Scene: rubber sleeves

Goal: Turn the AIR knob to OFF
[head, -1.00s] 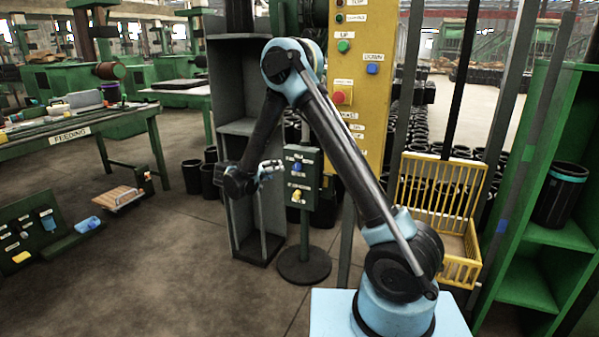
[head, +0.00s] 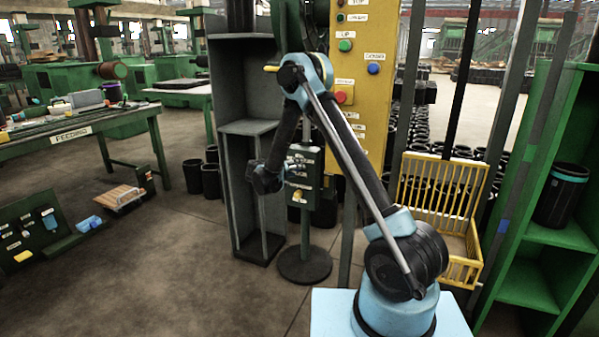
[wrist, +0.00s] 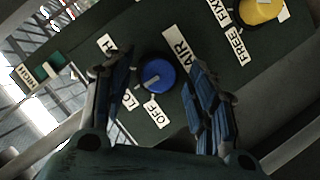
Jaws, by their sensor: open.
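The AIR knob (wrist: 160,70) is a round blue dial on a dark green control box (head: 315,163), with labels around it in the wrist view. Its pale mark points to the lower left, toward the LO label (wrist: 131,97). The OFF label (wrist: 156,113) sits just below the knob. My gripper (wrist: 154,80) is open, with one blue-padded finger on each side of the knob and visible gaps to it. I cannot tell how deep the fingers reach.
A yellow knob (wrist: 261,8) with FREE and FIX labels is on the same box. The box stands on a post with a round base (head: 304,266). A grey shelf (head: 228,150) is left of it, and a yellow button panel (head: 366,110) rises behind it on the right.

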